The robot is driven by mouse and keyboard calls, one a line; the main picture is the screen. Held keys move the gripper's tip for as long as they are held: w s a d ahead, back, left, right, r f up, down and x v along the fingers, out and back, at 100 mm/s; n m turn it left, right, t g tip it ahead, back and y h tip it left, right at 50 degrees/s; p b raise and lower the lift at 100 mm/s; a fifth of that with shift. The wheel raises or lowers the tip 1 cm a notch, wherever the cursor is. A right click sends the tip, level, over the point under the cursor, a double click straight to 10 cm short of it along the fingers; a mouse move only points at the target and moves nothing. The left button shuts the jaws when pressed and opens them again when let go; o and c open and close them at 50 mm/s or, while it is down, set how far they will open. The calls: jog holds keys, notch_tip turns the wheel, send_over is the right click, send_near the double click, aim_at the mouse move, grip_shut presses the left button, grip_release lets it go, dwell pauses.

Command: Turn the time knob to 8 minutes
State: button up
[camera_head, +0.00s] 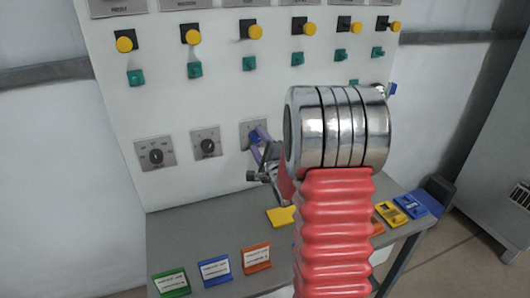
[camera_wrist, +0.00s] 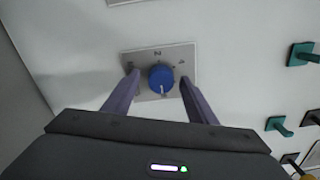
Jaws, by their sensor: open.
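The blue knob (camera_wrist: 160,78) sits on a square grey plate (camera_wrist: 147,55) on the white panel. Its white pointer mark points to the bottom of the wrist view. Some dial marks show above and beside the knob but are too small to read. My gripper (camera_wrist: 160,82) is open, with one purple finger on each side of the knob. A gap shows between each fingertip and the knob. In the head view, the knob (camera_head: 255,138) and its plate (camera_head: 246,127) are partly hidden by my gripper (camera_head: 259,141).
Two black knobs on plates (camera_head: 156,153) (camera_head: 206,144) are to the left. Yellow buttons (camera_head: 193,37) and teal switches (camera_head: 195,70) line the panel above. Green, blue and orange label cards (camera_head: 215,268) lie on the grey shelf (camera_head: 180,231) below.

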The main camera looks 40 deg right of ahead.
jog(key=v, duration=1.3)
jog(key=shift+s, duration=0.25)
jog(key=shift+f, duration=0.1)
